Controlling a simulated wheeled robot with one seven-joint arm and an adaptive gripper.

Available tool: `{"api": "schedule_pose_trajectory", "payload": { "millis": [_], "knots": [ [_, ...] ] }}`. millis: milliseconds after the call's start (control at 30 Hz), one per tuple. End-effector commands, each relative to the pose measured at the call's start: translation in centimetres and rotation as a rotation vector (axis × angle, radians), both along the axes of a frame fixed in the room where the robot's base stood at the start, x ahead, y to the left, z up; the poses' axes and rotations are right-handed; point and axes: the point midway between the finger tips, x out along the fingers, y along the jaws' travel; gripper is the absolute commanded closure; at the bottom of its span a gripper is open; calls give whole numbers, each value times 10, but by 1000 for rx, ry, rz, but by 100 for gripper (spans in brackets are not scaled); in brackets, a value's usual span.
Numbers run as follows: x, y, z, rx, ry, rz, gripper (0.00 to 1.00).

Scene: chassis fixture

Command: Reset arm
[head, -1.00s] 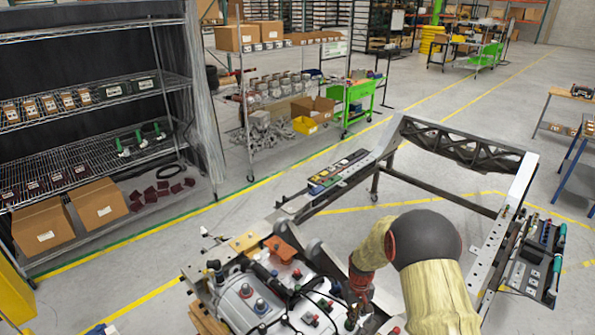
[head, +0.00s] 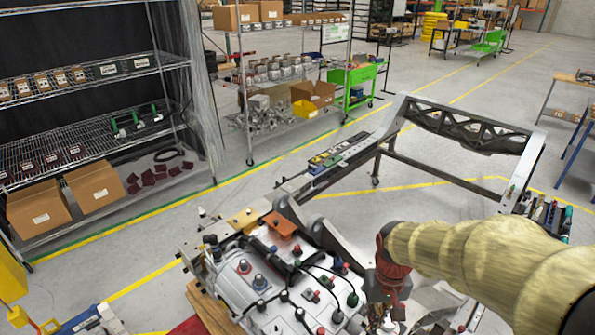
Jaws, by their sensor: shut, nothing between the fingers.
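My arm, in a pale yellow cover, reaches in from the lower right of the head view to a red wrist. My gripper (head: 386,318) hangs below the wrist at the right side of the silver engine block (head: 236,290). It points down and is shut with nothing held. Its fingertips are small and partly lost among the parts behind them, so I cannot tell whether they touch anything. The metal chassis frame (head: 520,172) stands behind and to the right of the block; my arm hides part of its right rail.
A tool holder (head: 545,213) sits on the frame's right rail, partly behind my arm. A parts strip (head: 342,153) lies on the left rail. Wire shelves (head: 90,142) with cardboard boxes stand at left.

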Motion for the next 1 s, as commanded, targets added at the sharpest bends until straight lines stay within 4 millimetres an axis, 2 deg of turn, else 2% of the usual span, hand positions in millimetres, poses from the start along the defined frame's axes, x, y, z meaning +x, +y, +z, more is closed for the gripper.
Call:
{"api": "schedule_pose_trajectory", "payload": {
  "millis": [100,300,500,700,1000],
  "knots": [
    [-28,0,4,0,-68,-12,100],
    [-70,0,10,2,-191,-23,100],
    [-102,0,8,3,-349,-23,100],
    [-114,0,15,5,-501,-23,100],
    [-115,0,13,5,-523,-22,100]
  ]
}}
